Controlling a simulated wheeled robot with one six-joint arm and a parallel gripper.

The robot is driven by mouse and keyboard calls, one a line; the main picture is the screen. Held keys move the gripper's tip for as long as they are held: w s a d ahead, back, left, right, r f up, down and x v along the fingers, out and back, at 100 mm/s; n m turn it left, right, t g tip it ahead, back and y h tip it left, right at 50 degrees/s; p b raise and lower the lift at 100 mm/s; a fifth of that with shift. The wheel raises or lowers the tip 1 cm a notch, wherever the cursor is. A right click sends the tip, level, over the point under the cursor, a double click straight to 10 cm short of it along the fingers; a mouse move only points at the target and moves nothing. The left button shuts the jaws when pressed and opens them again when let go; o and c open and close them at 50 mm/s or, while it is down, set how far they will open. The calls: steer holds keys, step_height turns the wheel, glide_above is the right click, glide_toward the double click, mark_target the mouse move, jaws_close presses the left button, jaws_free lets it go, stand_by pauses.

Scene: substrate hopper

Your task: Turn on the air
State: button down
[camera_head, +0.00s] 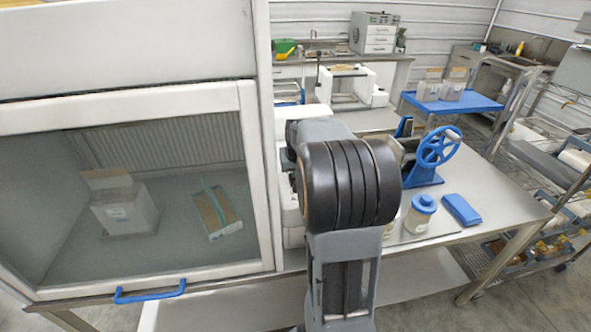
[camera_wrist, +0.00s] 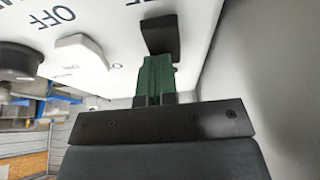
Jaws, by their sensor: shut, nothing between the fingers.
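In the wrist view a white panel (camera_wrist: 115,25) carries upside-down lettering, with "OFF" readable in two places. A black switch or lever (camera_wrist: 161,32) sticks out of it. My gripper (camera_wrist: 155,72) is shut and empty. Its green fingers point at the black switch and overlap its lower end in the picture; I cannot tell whether they touch. A white switch (camera_wrist: 75,55) and a dark round knob (camera_wrist: 14,62) are to the left on the panel. Which control is the air is not readable. In the head view my arm hides the gripper and the panel.
A glass-fronted cabinet (camera_head: 125,275) with a blue handle (camera_head: 150,291) is on the left, holding a clear box (camera_head: 124,208) and a tray (camera_head: 217,214). On the steel table (camera_head: 480,205) stand a blue-wheeled device (camera_head: 437,148), a blue-lidded jar (camera_head: 421,213) and a blue block (camera_head: 461,209).

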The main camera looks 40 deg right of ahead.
steer(key=shift+s+a, duration=0.2)
steer(key=shift+s, duration=0.2)
steer(key=shift+r, duration=0.1)
steer(key=shift+r, duration=0.25)
steer(key=v, duration=1.3)
steer(key=shift+s+r, duration=0.2)
